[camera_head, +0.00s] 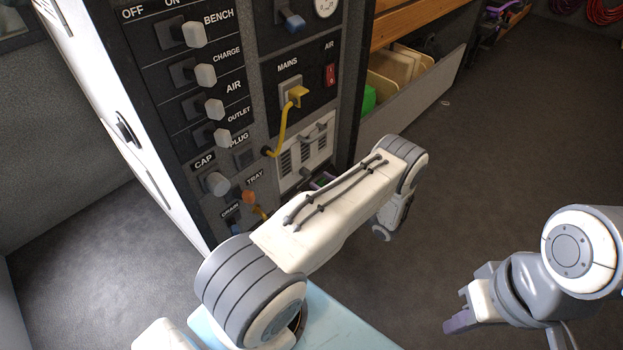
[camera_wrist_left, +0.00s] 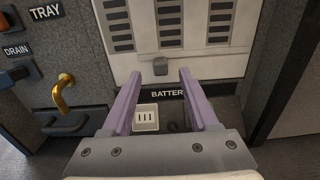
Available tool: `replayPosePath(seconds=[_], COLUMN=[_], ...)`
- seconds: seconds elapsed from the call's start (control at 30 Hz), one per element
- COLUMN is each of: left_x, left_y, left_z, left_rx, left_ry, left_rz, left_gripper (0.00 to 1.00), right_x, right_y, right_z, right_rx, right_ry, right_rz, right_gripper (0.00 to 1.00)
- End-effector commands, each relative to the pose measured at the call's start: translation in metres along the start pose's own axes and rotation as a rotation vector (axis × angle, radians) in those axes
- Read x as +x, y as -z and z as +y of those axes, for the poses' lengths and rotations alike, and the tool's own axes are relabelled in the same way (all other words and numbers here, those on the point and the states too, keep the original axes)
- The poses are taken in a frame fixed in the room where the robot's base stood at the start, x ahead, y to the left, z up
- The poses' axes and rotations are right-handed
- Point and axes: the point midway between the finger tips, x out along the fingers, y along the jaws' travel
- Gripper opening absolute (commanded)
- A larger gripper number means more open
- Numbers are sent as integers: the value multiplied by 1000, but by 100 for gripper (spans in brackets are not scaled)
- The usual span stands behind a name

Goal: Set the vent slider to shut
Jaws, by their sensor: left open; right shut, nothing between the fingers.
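The white vent panel (camera_head: 306,148) with dark slots is low on the cabinet front; it fills the top of the left wrist view (camera_wrist_left: 146,50). A small grey slider tab (camera_wrist_left: 160,66) sits near its lower edge, roughly at the middle. The slots show dark. My left gripper (camera_wrist_left: 160,74) is open, its purple fingers on either side of the tab in the picture; I cannot tell if they touch the panel. In the head view my left arm mostly hides this gripper. My right gripper (camera_head: 460,318) is shut and empty, away from the cabinet at lower right.
Above the vent, a yellow plug (camera_head: 296,95) and cord hang from the mains socket. Several switches and knobs line the left. A brass hook (camera_wrist_left: 64,88) is left of the left gripper, and a white socket (camera_wrist_left: 146,118) is below. Open floor lies right.

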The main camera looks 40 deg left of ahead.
Motion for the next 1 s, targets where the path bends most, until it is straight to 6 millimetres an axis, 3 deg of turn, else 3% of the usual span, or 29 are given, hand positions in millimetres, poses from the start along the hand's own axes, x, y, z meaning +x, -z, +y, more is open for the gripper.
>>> replayPosePath(seconds=[0.1,0.3,0.67,0.77,0.83,1.0], left_x=[23,46,52,52,52,52], left_y=[4,2,0,0,0,0], left_z=[1,0,0,0,0,0], left_rx=[-1,0,0,0,0,1], left_ry=[-5,-2,0,0,0,0], left_rz=[1,1,1,1,1,1], left_gripper=[60,60,60,29,3,0], right_x=[14,24,24,24,24,24], right_y=[-1,-1,-1,-1,-1,-1], right_z=[1,2,2,2,2,2], right_rx=[0,0,0,0,0,0], right_ry=[0,0,0,0,0,0], right_rz=[0,0,0,0,0,0], right_gripper=[0,0,0,0,0,0])
